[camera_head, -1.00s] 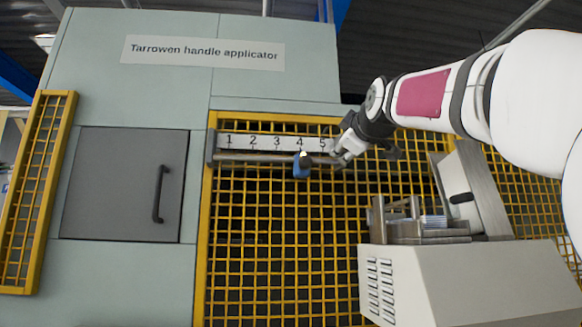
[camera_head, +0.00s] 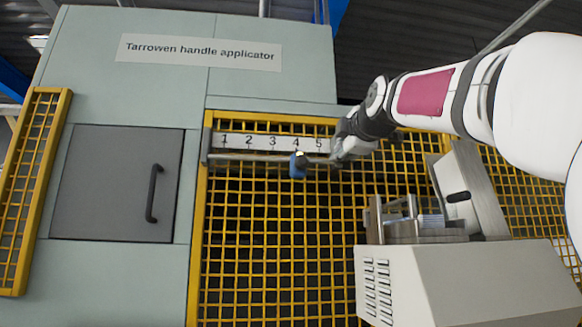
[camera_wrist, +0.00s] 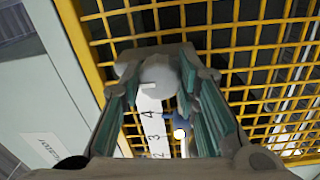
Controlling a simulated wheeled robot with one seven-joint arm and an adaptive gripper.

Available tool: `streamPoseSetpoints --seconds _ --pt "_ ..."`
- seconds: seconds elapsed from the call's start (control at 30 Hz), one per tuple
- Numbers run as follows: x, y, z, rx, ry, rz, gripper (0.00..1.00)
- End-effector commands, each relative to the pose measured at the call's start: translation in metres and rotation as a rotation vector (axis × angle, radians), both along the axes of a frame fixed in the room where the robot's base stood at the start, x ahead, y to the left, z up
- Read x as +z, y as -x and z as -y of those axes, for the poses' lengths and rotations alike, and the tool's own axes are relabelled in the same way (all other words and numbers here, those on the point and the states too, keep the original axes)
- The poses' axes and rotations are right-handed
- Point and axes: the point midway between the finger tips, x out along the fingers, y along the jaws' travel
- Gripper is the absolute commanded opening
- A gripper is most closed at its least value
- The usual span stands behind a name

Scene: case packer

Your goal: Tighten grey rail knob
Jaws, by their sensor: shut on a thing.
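The grey rail knob (camera_wrist: 157,76) shows in the wrist view as a pale rounded piece between my fingers. My gripper (camera_wrist: 160,95) is shut on it, with a teal-padded finger on either side. In the head view my gripper (camera_head: 343,150) is at the right end of the rail (camera_head: 258,158), by the 5 mark, and hides the knob. The numbered white scale (camera_head: 271,141) runs above the rail.
Yellow mesh guarding (camera_head: 270,250) lies behind the rail. A beige machine housing (camera_head: 460,280) with metal parts on top stands below my arm at right. A grey door (camera_head: 115,185) with a black handle is at left. The space below the rail is clear.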

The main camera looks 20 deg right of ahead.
Motion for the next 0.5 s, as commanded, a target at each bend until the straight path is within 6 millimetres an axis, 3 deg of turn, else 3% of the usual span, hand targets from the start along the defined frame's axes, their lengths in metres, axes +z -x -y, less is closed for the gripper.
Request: streamPoseSetpoints --seconds 0.33,0.37,0.43,0.5 --pt "-0.0007 -0.0005 -0.0006 0.001 0.001 -0.002 0.01" --pt "-0.0007 -0.0005 -0.0007 0.001 0.001 -0.002 0.36" --pt "-0.0006 -0.0005 -0.0006 0.001 0.001 -0.002 0.49" --pt "-0.0005 -0.0005 -0.0005 0.001 0.001 -0.002 0.49"
